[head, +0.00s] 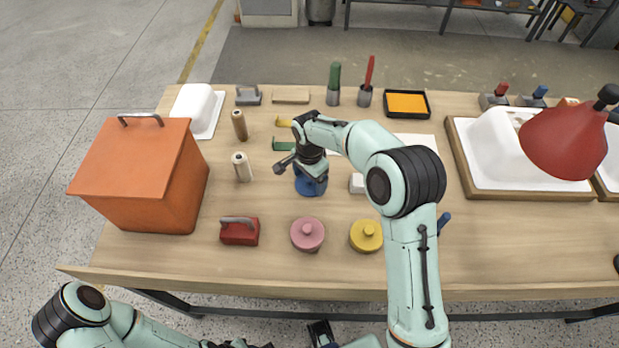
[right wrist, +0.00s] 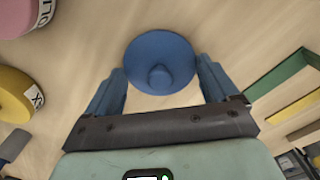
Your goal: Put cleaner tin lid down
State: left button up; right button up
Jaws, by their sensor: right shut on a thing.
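A round blue lid with a centre knob (right wrist: 160,72) lies between the two fingers of my right gripper (right wrist: 160,88) in the right wrist view. The gripper is shut on it. In the head view my right gripper (head: 310,166) points down over the blue tin (head: 311,187) and hides much of its top. I cannot tell whether the lid touches the tin. A pink tin (head: 307,234) and a yellow tin (head: 366,236) stand nearer the front, lids on. My left arm crosses the bottom left edge; its gripper's state is unclear.
An orange box (head: 135,172) stands at the left, with a red handled block (head: 239,232) to its right. A white basin (head: 490,155) and a red lamp shade (head: 563,140) are at the right. The front right table is mostly clear.

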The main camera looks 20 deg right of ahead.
jog(key=shift+f, duration=0.15)
jog(key=o, duration=0.8)
jog(key=shift+r, duration=0.35)
notch_tip(320, 180, up, 12)
jog(key=shift+f+p, duration=0.2)
jog(key=shift+p, duration=0.45)
